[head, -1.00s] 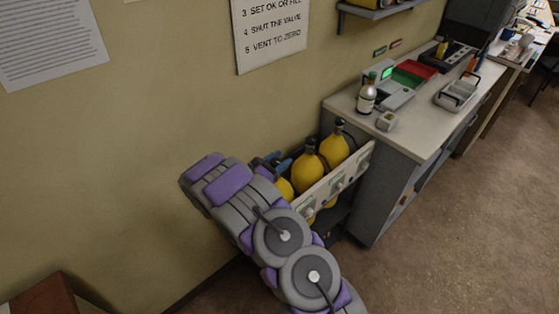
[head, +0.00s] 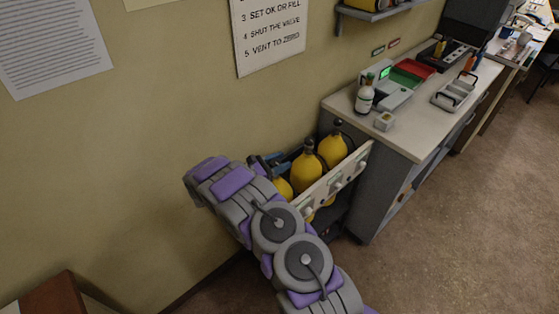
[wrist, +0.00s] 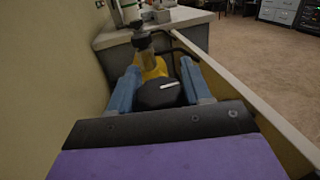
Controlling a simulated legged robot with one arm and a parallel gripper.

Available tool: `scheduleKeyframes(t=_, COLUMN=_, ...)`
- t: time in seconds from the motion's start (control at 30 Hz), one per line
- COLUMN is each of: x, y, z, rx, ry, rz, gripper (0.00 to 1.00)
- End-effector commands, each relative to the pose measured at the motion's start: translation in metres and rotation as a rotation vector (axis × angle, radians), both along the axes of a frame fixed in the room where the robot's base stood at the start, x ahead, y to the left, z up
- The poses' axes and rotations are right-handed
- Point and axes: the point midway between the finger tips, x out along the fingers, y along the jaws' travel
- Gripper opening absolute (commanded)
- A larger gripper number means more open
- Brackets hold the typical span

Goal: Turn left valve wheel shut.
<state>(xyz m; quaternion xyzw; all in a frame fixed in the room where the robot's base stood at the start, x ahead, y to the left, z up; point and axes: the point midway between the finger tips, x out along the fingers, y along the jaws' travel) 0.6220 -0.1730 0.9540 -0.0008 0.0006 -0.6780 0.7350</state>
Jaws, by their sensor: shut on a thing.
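The left valve wheel (wrist: 160,94) is a dark round knob with a white mark on its top, seen in the wrist view. My gripper (wrist: 160,88) has its two blue fingers on either side of the wheel and is shut on it. In the head view my gripper (head: 268,160) is mostly behind my arm, at the left end of the cylinder rack, and the wheel is hidden there. The left yellow cylinder (head: 283,188) partly shows beside my arm. The middle cylinder (head: 305,172) and right cylinder (head: 333,150) stand in the rack with dark tops.
The rack's pale front panel (head: 322,190) runs along the cylinders. A grey cabinet (head: 372,195) with a worktop stands close on the right, carrying a bottle (head: 364,97) and a device. The wall is close behind on the left. The brown floor is clear at right.

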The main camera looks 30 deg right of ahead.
Motion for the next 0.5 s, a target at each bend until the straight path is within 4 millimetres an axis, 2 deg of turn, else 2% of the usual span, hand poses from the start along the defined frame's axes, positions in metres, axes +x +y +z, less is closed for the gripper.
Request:
scheduleKeyframes(t=0.23, x=0.002, y=0.0011, z=0.0012, rx=-0.001, ry=-0.004, rz=0.005, gripper=0.18)
scheduleKeyframes(t=0.27, x=0.0019, y=0.0011, z=0.0011, rx=-0.001, ry=-0.004, rz=0.005, gripper=0.51)
scheduleKeyframes(t=0.43, x=0.001, y=0.0007, z=0.0008, rx=0.0, ry=-0.003, rz=0.004, gripper=0.68)
scheduleKeyframes(t=0.5, x=0.0008, y=0.0006, z=0.0009, rx=0.0, ry=-0.003, rz=0.003, gripper=0.69)
